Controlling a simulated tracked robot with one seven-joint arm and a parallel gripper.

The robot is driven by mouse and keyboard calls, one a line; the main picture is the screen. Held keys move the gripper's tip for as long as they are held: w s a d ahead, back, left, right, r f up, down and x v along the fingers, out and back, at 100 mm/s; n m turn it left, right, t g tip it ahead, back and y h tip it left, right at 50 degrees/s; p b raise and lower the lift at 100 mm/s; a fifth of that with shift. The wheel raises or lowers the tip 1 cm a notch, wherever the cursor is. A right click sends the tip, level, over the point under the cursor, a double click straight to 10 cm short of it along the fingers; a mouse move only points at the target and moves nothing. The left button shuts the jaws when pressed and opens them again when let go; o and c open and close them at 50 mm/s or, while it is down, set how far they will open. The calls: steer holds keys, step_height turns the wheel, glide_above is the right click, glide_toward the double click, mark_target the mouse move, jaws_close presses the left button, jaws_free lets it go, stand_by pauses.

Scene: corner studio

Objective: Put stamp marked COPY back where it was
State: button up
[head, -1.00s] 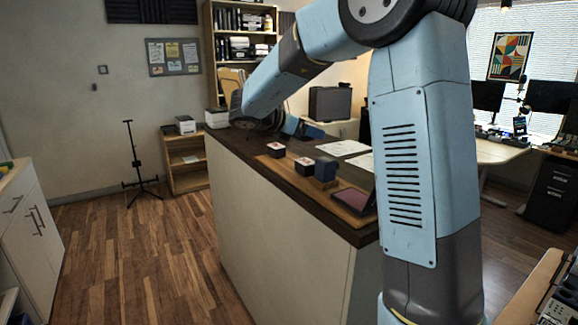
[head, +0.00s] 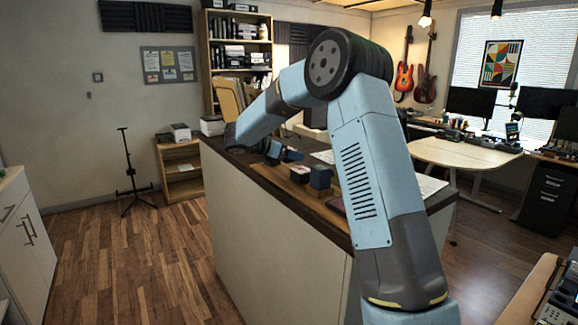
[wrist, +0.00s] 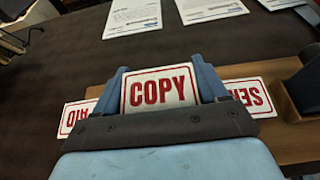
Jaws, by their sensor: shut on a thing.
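The stamp marked COPY (wrist: 160,88) is between the two blue fingers of my gripper (wrist: 163,82), its red-lettered label facing the wrist camera. The wooden tray (wrist: 292,135) lies below. I cannot tell whether the COPY stamp touches it. In the head view, my gripper (head: 287,153) is low over the far part of the tray (head: 268,178), and a stamp (head: 300,174) stands nearer. The held stamp is not clear there.
A dark blue block (head: 320,177) stands on the tray near the stamp; my arm hides much of the tray's near end. Printed papers (wrist: 132,17) lie on the dark counter (wrist: 60,70) beyond. A tripod stand (head: 130,170) is on the floor at left.

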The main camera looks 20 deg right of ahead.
steer(key=shift+w+f, duration=0.65)
steer(key=shift+f, duration=1.65)
steer(key=shift+f, duration=0.1)
steer(key=o, duration=1.2)
steer(key=shift+c, duration=0.2)
